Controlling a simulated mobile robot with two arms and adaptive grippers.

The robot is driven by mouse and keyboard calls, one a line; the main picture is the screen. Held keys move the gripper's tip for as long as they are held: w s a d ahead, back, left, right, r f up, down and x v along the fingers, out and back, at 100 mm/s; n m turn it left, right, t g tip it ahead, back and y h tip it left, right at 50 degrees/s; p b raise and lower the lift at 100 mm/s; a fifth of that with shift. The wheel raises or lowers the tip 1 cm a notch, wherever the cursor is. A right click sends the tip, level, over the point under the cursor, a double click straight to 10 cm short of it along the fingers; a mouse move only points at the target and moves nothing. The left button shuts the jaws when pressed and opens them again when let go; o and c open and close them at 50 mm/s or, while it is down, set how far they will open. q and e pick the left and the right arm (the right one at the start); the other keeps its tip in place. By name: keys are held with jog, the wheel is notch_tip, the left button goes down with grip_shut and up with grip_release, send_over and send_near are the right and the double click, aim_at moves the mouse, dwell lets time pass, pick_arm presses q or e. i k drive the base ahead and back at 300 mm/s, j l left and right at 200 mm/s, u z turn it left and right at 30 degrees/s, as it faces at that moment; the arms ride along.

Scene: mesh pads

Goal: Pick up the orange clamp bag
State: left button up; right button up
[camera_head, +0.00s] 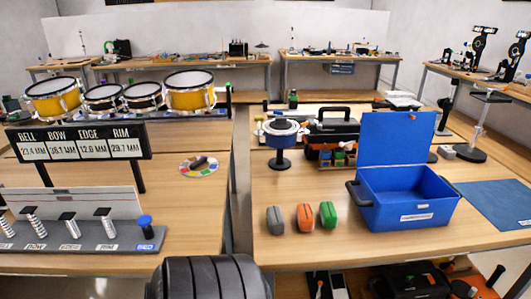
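The orange clamp bag (305,217) stands upright on the right-hand wooden table, near its front edge. It is between a similar grey bag (275,220) on its left and a green bag (328,215) on its right, with small gaps. Neither of my grippers shows in the head view, so I cannot see their state. Nothing visible touches the orange bag.
An open blue box (408,215) with a raised lid stands right of the bags. A round blue-rimmed device (280,135) and a black toolbox (333,130) stand behind them. The left table holds drums (190,92) and a sign (78,146). The tabletop before the bags is clear.

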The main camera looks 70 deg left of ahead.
aim_at(305, 218)
jog(key=u, duration=1.95)
